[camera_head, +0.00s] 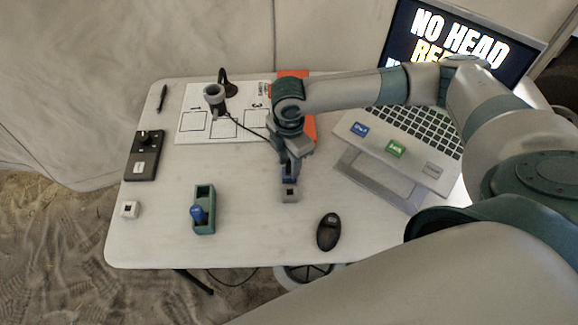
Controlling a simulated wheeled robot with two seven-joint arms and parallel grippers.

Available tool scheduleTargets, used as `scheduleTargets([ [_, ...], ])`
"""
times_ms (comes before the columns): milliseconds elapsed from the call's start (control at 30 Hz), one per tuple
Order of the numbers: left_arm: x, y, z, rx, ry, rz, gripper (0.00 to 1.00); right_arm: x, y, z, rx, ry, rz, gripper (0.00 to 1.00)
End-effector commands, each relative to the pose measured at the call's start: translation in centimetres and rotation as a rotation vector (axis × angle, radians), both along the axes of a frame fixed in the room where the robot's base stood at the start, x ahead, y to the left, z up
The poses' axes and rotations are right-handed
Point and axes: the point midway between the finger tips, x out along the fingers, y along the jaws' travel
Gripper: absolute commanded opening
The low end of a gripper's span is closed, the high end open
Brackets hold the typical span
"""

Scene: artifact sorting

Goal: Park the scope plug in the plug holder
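My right gripper (290,178) points down over the middle of the table, at a small grey block (289,197) with a dark square opening, which may be the plug holder. A dark blue part shows between or beside the fingers; I cannot tell whether it is the scope plug or part of the gripper. The scope (215,95) stands on the white sheet, and its thin black cable (252,130) runs right and disappears behind my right gripper. The plug at its end is not clearly visible. My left gripper is not in view.
A green tray (204,224) holds a blue-knobbed item (197,213). A small white block (129,209), a black control box (144,155) and a pen (162,98) are at the left. A dark mouse (329,232) lies in front; a laptop (400,135) on a stand fills the right.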

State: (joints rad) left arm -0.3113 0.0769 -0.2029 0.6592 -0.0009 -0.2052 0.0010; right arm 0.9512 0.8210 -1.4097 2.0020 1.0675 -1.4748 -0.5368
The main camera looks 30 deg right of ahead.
Motion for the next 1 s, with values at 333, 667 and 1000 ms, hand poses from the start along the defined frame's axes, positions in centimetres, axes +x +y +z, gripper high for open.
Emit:
scheduleTargets([
  [333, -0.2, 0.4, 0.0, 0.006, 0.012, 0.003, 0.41, 0.0, 0.0, -0.7, 0.001, -0.001, 0.000, 0.34],
  [667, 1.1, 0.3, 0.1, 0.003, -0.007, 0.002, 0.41, 0.0, 0.0, -0.7, 0.001, -0.001, 0.000, 0.13],
  [1000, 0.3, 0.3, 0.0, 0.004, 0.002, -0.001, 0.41, 0.0, 0.0, -0.6, 0.001, -0.001, 0.000, 0.00],
])
